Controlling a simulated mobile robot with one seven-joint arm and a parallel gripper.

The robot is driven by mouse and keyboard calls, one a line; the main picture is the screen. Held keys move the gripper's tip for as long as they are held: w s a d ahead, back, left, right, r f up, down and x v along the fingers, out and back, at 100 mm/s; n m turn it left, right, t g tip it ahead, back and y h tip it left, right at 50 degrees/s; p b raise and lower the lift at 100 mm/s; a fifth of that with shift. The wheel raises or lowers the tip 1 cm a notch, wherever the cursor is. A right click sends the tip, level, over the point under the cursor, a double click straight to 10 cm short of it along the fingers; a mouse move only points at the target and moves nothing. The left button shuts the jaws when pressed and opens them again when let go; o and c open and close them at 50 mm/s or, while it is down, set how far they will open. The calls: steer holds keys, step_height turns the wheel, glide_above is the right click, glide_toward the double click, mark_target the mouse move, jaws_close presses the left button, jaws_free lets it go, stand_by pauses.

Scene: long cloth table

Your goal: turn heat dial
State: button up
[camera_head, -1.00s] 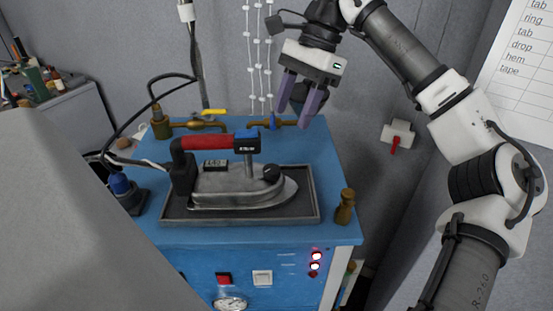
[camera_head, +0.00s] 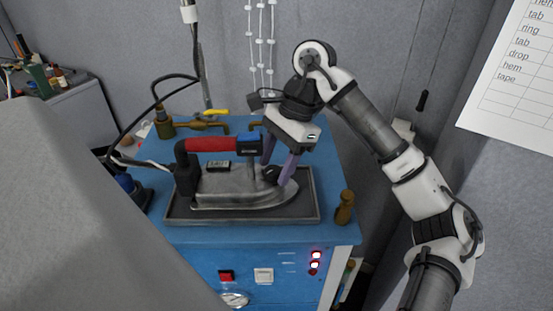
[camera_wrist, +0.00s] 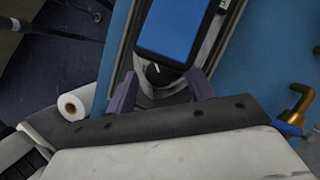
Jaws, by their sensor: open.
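The heat dial (camera_head: 271,174) is a small black knob on the front top of the grey iron (camera_head: 225,188). In the wrist view the dial (camera_wrist: 157,73) shows a white mark and is partly covered by the iron's blue steam button (camera_wrist: 172,28). My gripper (camera_head: 278,172) is open, pointing down at the iron's nose, with one purple finger on each side of the dial. In the wrist view my gripper (camera_wrist: 162,82) has the dial between its fingertips. I cannot tell whether they touch it.
The iron's red handle (camera_head: 210,145) rises close to the left of my fingers. The iron sits in a dark tray (camera_head: 308,207) on a blue cabinet (camera_head: 215,240). Brass pipes with a yellow lever (camera_head: 216,112) stand behind. A brown bottle-shaped piece (camera_head: 345,207) stands right of the tray.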

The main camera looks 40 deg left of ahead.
steer(key=shift+c, duration=0.4)
steer(key=c, duration=0.9)
steer(key=shift+f+m+b, duration=0.15)
steer(key=shift+m+b, duration=0.15)
steer(key=shift+b, duration=0.3)
steer(key=m+b, duration=0.1)
steer(key=b, duration=0.1)
steer(key=shift+d+f+m+y+b, duration=0.1)
steer(key=shift+f+m+y+b, duration=0.05)
steer(key=shift+m+y+b, duration=0.2)
steer(key=m+t+y+b, duration=0.1)
steer(key=m+b, duration=0.4)
steer(key=shift+s+d+m+t+y, duration=0.15)
steer(key=shift+m+t+y, duration=0.1)
steer(key=shift+t+y, duration=0.15)
steer(key=m+b, duration=0.2)
steer(key=m+t+b, duration=0.1)
steer(key=m, duration=0.1)
steer(key=shift+s+m+t+y+b, duration=0.15)
steer(key=shift+m+t+y+b, duration=0.15)
steer(key=shift+b, duration=0.1)
steer(key=m, duration=0.1)
steer(key=m+t+b, duration=0.1)
steer(key=m+b, duration=0.1)
steer(key=m, duration=0.1)
steer(key=shift+s+r+t, duration=0.2)
steer(key=shift+r+t, duration=0.05)
steer(key=shift+t, duration=0.05)
steer(key=shift+m+b, duration=0.3)
steer(key=shift+b, duration=0.05)
